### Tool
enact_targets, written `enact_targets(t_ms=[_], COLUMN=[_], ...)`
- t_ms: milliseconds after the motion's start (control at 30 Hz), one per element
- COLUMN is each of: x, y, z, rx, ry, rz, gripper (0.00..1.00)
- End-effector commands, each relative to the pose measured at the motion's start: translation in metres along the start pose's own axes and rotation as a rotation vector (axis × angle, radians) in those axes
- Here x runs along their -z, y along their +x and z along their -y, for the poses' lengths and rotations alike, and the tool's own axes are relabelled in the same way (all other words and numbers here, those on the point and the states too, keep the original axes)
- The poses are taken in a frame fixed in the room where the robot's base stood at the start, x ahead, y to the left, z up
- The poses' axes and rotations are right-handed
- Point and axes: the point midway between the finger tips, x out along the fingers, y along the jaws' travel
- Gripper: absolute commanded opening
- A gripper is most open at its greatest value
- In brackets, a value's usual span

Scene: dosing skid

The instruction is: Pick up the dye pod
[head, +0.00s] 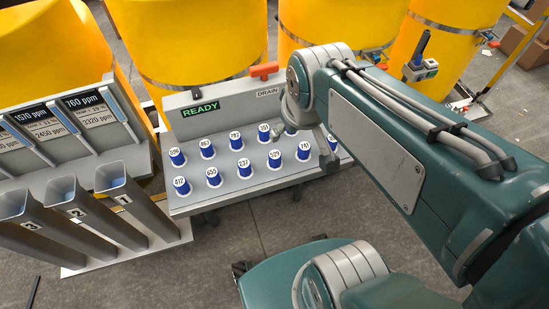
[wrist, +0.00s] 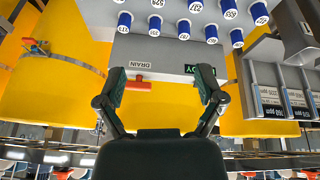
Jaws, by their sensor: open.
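The dye pods are several blue cylinders with white numbered tops, standing upright in two rows on a grey skid panel (head: 190,200). In the head view a front-row pod marked 237 (head: 244,169) and a back-row pod marked 782 (head: 236,141) are clear. My arm covers part of the right end of the rows. The pods also show along the top of the wrist view, such as one pod (wrist: 155,23). My gripper (wrist: 160,84) is open and empty, apart from the pods. Which pod the task means cannot be told.
A raised back plate carries a READY display (head: 200,109), a DRAIN label and a red handle (head: 264,70). Three grey numbered chutes (head: 124,200) stand at the left below ppm displays (head: 88,103). Large yellow tanks (head: 195,40) stand behind. The floor in front is mostly clear.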

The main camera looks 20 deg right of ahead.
Motion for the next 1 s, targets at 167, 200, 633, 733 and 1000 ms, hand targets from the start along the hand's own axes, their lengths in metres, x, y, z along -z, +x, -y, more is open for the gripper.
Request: enact_targets(t_ms=[167,200,633,733,1000], x=[0.02,0.024,0.038,0.037,0.026], y=[0.043,0.054,0.171,0.186,0.216], z=[-0.003,-0.004,-0.005,-0.004,-0.003], rx=[0.028,0.035,0.153,0.171,0.18], ry=[-0.154,-0.189,-0.538,-0.58,-0.598], rz=[0.103,0.124,0.315,0.333,0.344], gripper=[0.89,0.89,0.89,0.89,0.89])
